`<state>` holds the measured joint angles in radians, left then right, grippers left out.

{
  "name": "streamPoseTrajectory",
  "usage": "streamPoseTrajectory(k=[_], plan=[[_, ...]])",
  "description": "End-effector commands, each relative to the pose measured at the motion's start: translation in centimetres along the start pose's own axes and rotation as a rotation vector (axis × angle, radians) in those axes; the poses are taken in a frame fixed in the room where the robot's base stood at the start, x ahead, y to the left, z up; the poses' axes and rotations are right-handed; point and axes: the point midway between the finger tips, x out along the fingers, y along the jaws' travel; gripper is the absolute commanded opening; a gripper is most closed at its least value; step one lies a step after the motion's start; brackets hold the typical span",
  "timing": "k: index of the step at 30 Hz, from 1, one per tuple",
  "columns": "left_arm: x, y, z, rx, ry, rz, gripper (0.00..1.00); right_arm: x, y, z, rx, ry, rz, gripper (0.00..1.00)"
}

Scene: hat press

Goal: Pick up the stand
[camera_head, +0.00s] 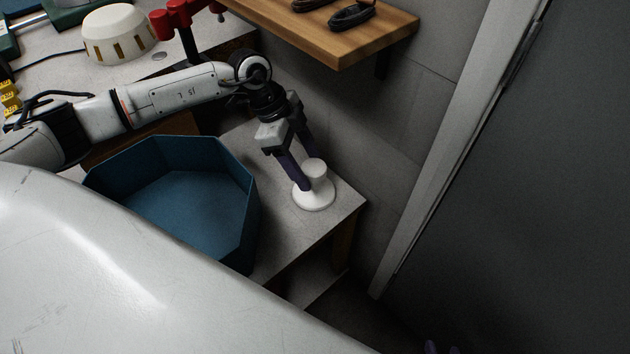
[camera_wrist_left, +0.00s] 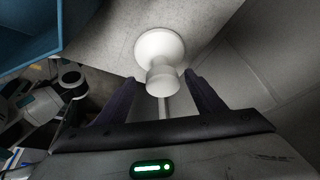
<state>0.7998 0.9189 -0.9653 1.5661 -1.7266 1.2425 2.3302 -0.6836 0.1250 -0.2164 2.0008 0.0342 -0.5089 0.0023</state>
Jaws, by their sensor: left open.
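The white stand (camera_head: 314,194) has a round base and a narrower top. It stands upright near the right corner of the grey table. My left gripper (camera_head: 307,174) is open, with its dark purple fingers reaching down around the stand's upper part in the head view. In the left wrist view, the stand (camera_wrist_left: 159,50) lies ahead of and between the open fingers of the left gripper (camera_wrist_left: 160,82). Whether the fingers touch it cannot be told. Only purple tips of my right gripper (camera_head: 442,348) show at the bottom edge of the head view.
A blue open bin (camera_head: 250,215) stands left of the stand on the table (camera_head: 285,250). A wooden shelf (camera_head: 385,38) holding dark items juts out above. A wall lies close behind the stand. A red tool and a cream domed object (camera_head: 117,35) are at the back left.

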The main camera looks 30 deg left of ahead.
Motion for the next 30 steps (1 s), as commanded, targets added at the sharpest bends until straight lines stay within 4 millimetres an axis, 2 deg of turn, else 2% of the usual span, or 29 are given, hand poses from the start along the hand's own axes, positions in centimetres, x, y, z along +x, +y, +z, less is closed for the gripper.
streamPoseTrajectory(k=[1,6,10,16,24,30], plan=[[1.0,-0.1,0.0,0.000,0.000,0.003,0.63,0.1,0.0,0.3,0.000,-0.004,0.000,0.31],[3.4,-0.3,0.0,0.001,0.001,0.002,0.63,0.2,0.0,0.6,0.001,-0.007,-0.001,0.31],[4.1,-0.3,0.1,0.000,0.000,0.000,0.63,0.3,0.0,0.6,0.002,-0.007,-0.001,0.31],[4.1,-0.3,0.1,0.000,0.001,0.000,0.63,0.2,0.0,0.5,0.002,-0.005,-0.001,0.31],[4.1,-0.3,0.1,0.001,0.001,0.000,0.20,0.2,0.0,0.5,0.002,-0.004,-0.001,0.31],[4.1,-0.3,0.0,0.001,0.001,0.000,0.20,0.2,0.0,0.4,0.002,-0.004,-0.001,0.31]])
